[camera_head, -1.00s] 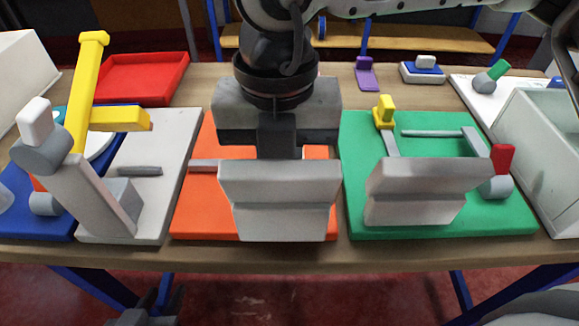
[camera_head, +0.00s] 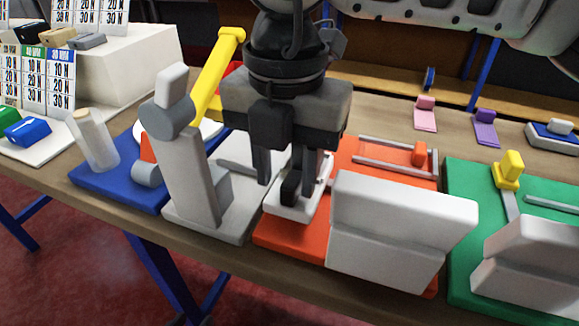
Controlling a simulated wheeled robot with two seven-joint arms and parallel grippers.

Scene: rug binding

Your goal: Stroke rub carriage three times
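A white block (camera_head: 286,206) with a black upright handle (camera_head: 291,187) sits at the left end of the orange board (camera_head: 272,236); it looks like the rub carriage, but I cannot be sure. My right gripper (camera_head: 287,176), on the arm from the upper right, points down over it. Its two fingers are apart. The right finger overlaps the block and handle in the picture; I cannot tell whether it touches. A small orange-red piece (camera_head: 420,153) is by two grey rails (camera_head: 390,144) on the same board. My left gripper is not clearly visible.
A white angled block (camera_head: 395,235) stands on the orange board's front. A green board (camera_head: 465,195) lies right.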

